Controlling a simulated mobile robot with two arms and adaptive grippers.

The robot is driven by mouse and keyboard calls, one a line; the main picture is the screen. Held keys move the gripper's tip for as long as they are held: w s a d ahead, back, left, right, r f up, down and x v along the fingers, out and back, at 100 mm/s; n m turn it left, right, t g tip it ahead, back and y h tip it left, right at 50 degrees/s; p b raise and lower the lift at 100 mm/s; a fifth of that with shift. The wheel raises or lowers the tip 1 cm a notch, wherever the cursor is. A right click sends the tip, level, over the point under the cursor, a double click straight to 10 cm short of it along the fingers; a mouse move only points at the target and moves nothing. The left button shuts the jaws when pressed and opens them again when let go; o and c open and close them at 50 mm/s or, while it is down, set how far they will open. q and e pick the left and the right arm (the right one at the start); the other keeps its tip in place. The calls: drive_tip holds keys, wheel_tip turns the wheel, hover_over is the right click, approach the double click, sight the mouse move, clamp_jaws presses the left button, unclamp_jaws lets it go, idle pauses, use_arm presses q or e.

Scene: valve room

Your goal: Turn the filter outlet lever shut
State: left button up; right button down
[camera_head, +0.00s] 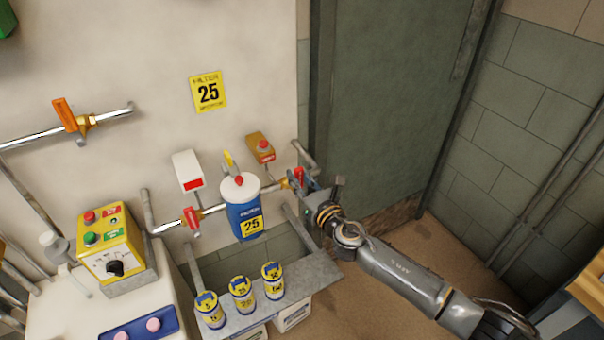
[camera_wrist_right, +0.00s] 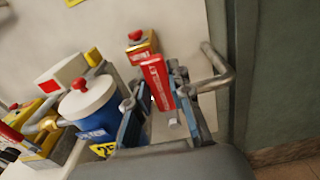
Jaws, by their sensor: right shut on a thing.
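The filter outlet lever (camera_head: 298,173) is red and sits on the pipe right of the filter housing. In the right wrist view the lever (camera_wrist_right: 157,82) stands between the fingers, its face toward the camera. My right gripper (camera_head: 307,182) is shut on it; the fingers partly cover the lever and its valve in the head view. The fingers also show in the right wrist view (camera_wrist_right: 156,98). The filter housing (camera_head: 243,205) is blue with a white lid and a yellow 25 label. My left gripper is in neither view.
A red inlet lever (camera_head: 191,217) is on the pipe left of the housing. An orange box (camera_head: 259,148) with a red knob is above the pipe. Several canisters (camera_head: 242,295) stand on a grey shelf (camera_head: 312,278) below. A green door (camera_head: 395,110) is to the right.

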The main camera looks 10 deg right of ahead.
drive_tip(key=shift+a+f, duration=0.1)
idle(0.5)
drive_tip(key=c, duration=1.2)
unclamp_jaws()
drive_tip(key=shift+s, duration=0.15)
drive_tip(key=v, duration=1.1)
drive_tip(key=shift+s, duration=0.4)
